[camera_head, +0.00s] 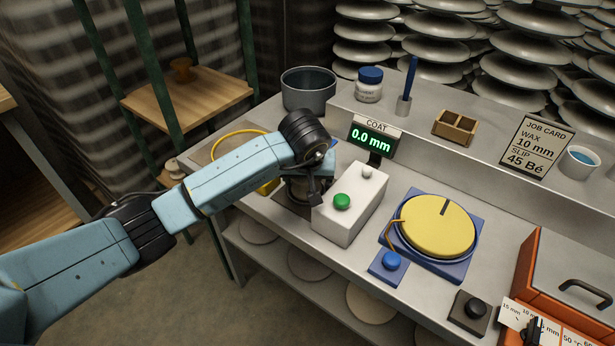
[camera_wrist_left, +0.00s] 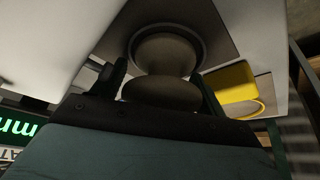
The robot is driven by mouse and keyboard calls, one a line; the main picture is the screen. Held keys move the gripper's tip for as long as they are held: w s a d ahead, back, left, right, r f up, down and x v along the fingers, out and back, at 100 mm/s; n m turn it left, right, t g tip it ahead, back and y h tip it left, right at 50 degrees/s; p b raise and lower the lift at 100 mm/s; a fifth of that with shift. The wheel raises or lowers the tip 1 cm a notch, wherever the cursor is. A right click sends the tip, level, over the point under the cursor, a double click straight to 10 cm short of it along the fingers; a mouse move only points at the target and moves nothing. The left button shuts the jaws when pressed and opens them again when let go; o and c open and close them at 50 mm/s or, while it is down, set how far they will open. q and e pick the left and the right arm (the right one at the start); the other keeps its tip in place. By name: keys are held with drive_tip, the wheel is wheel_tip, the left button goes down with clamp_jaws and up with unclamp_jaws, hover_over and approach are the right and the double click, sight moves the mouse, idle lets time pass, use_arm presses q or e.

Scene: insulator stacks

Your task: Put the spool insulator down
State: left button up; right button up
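The spool insulator (camera_wrist_left: 165,92) is a grey-brown waisted piece. In the wrist view it stands between the two fingers of my left gripper (camera_wrist_left: 160,85), which flank its near rim closely with little or no gap. Its far end lies over a dark round ring on a dark square plate (camera_wrist_left: 215,35); I cannot tell if it touches. In the head view my left gripper (camera_head: 308,185) points down left of the white box, and the spool (camera_head: 298,190) is mostly hidden behind the wrist and fingers. My right gripper is not in view.
Close right of the gripper is a white box (camera_head: 350,205) with a green button. Behind it a display (camera_head: 373,140) reads 0.0 mm. A yellow ring-shaped item (camera_head: 268,187) lies left. A yellow turntable (camera_head: 437,226) and orange box (camera_head: 560,280) are further right. A grey pot (camera_head: 308,92) stands behind.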

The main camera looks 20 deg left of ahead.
use_arm(q)
drive_tip(key=shift+s+a+f, duration=0.1)
drive_tip(key=shift+a+f, duration=0.05)
drive_tip(key=shift+a, duration=0.05)
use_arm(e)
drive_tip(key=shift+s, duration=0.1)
use_arm(q)
drive_tip(key=p+v, duration=0.1)
drive_tip(key=v, duration=0.6)
drive_tip(key=shift+p, duration=0.35)
drive_tip(key=v, duration=0.5)
drive_tip(key=shift+d+r+p, duration=0.15)
drive_tip(key=shift+r+p, duration=0.1)
drive_tip(key=shift+p, duration=0.05)
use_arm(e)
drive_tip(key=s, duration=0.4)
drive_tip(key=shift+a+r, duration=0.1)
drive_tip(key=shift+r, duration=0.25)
